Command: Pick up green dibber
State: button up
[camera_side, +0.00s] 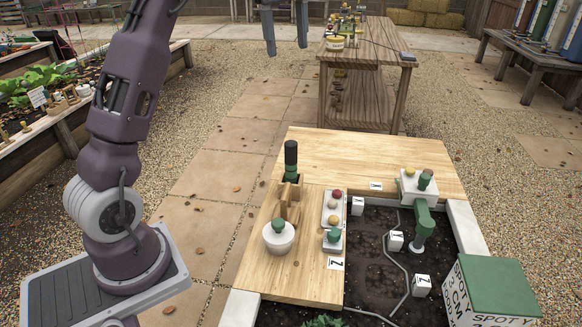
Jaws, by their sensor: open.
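My gripper (286,48) shows only as two grey fingers at the top edge, spread apart with nothing between them. They hang high above the wooden board (340,150). Several green items could be the dibber; I cannot tell which. A dark upright handle with a green collar (291,160) stands in a wooden stand (289,205). A green-topped piece (279,227) sits in a white pot (279,243). Another green-topped piece (333,236) is at the near end of a white tray (325,218). A larger green piece (424,220) is at the right beside a white block (409,191).
Dark soil (370,250) with white lettered markers (396,241) and a grey tube lies inside the bed. A green-lidded box (495,287) stands at the near right corner. A wooden workbench (370,55) is behind. The far part of the board is clear.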

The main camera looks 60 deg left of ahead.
jog(key=n+g, duration=0.1)
jog(key=n, duration=0.1)
send_over(291, 163)
jog(key=a, duration=0.2)
notch_tip(291, 163, down, 4)
jog(key=f, duration=2.1)
jog(key=w+f, duration=0.1)
jog(key=f, duration=0.9)
jog(key=shift+d+f, duration=0.25)
jog(key=shift+f, duration=0.05)
grip_shut()
